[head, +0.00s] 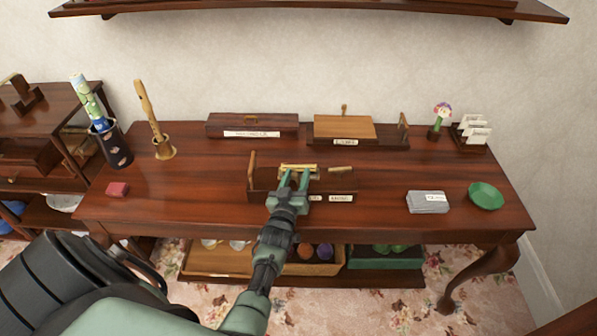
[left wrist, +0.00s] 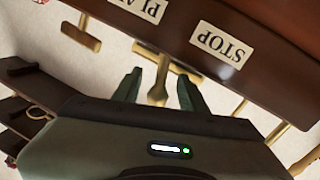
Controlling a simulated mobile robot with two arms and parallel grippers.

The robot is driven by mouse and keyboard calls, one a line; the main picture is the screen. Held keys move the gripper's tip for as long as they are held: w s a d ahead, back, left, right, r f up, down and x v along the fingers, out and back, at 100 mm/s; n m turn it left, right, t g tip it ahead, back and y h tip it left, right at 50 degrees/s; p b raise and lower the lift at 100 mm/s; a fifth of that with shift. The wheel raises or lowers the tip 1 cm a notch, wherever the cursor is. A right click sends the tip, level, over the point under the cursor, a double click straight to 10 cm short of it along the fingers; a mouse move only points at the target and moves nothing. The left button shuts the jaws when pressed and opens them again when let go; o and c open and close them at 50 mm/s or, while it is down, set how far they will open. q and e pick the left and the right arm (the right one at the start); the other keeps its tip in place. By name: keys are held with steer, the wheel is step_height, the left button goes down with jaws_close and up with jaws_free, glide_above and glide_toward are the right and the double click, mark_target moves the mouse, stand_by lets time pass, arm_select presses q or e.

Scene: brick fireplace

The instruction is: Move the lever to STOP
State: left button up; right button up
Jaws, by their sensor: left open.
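A dark wooden box (head: 262,184) stands near the front middle of the table, with brass bars on top and two pale labels on its front. In the left wrist view the labels appear upside down: STOP (left wrist: 222,43) and a partly cut-off one (left wrist: 150,8) starting "PLA". A brass T-shaped lever (left wrist: 157,91) shows there, its rounded end between my fingers. My left gripper (head: 294,178) is open at the box, with one finger on each side of the lever; it also shows in the left wrist view (left wrist: 158,90). I cannot tell whether they touch. My right gripper is not in view.
Two wooden boxes (head: 252,121) (head: 345,127) stand behind. A recorder (head: 150,110) and a dark cup (head: 113,147) are at left, with a red block (head: 118,189). A grey stack (head: 427,203) and a green dish (head: 486,196) are at right. Clear tabletop lies between.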

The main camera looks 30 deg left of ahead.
arm_select(q)
steer(key=shift+s+d+r, duration=0.1)
steer(key=shift+s, duration=0.1)
steer(key=shift+s+d+r, duration=0.1)
steer(key=shift+s+r, duration=0.1)
steer(key=shift+s, duration=0.05)
steer(key=c, duration=0.8)
jaws_close()
steer(key=shift+f, duration=0.3)
steer(key=shift+a+n+b, duration=0.25)
steer(key=shift+n+b, duration=0.2)
steer(key=shift+n, duration=0.15)
steer(key=shift+s+a+n, duration=0.1)
steer(key=shift+n, duration=0.2)
steer(key=o, duration=0.8)
jaws_free()
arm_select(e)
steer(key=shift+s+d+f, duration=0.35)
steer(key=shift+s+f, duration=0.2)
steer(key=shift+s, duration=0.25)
